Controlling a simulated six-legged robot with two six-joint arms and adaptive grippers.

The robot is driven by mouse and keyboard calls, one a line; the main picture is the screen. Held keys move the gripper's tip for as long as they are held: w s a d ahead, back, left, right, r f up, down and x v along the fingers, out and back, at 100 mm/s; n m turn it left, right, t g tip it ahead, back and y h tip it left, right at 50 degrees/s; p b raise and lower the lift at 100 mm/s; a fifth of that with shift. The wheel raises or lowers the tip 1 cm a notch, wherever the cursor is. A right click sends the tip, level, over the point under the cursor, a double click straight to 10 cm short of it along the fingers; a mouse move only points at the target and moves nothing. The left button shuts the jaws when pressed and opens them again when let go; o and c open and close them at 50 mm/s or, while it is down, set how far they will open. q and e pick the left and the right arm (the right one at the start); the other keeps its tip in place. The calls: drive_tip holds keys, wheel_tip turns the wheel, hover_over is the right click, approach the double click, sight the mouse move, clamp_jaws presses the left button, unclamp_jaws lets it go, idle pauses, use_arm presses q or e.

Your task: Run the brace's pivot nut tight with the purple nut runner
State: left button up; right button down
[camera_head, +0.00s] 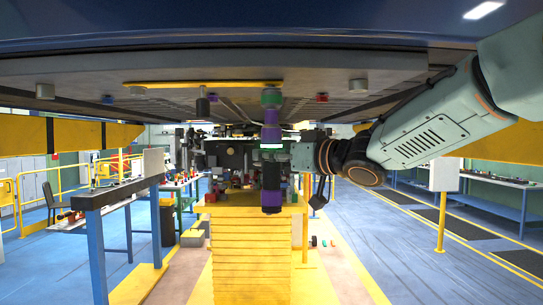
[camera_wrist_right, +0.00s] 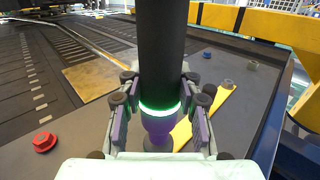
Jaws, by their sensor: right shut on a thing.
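The purple nut runner (camera_head: 271,113) stands upright under the car body in the head view. It has a purple and black body, a lit green ring and a green band near its top. My right gripper (camera_head: 273,156), from the right, is shut around it; in the wrist view its fingers flank the runner's black body (camera_wrist_right: 160,50) and green ring. The yellow brace (camera_head: 190,85) lies along the underside, and the runner's top is at its right end. The brace also shows in the wrist view (camera_wrist_right: 216,108). The pivot nut is hidden by the runner. My left gripper is out of view.
The dark underside (camera_head: 330,90) hangs low overhead, with a grey stud (camera_head: 359,87) and a red plug (camera_wrist_right: 44,142). A yellow stack (camera_head: 252,260) stands below with a cluttered top.

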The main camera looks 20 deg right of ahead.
sight(278, 172)
drive_tip(key=shift+r, duration=1)
idle(2.3)
drive_tip(key=shift+f, duration=0.1)
drive_tip(key=shift+s+f+b, duration=0.1)
drive_tip(key=shift+f+b, duration=1.55)
drive_tip(key=shift+f, duration=1.05)
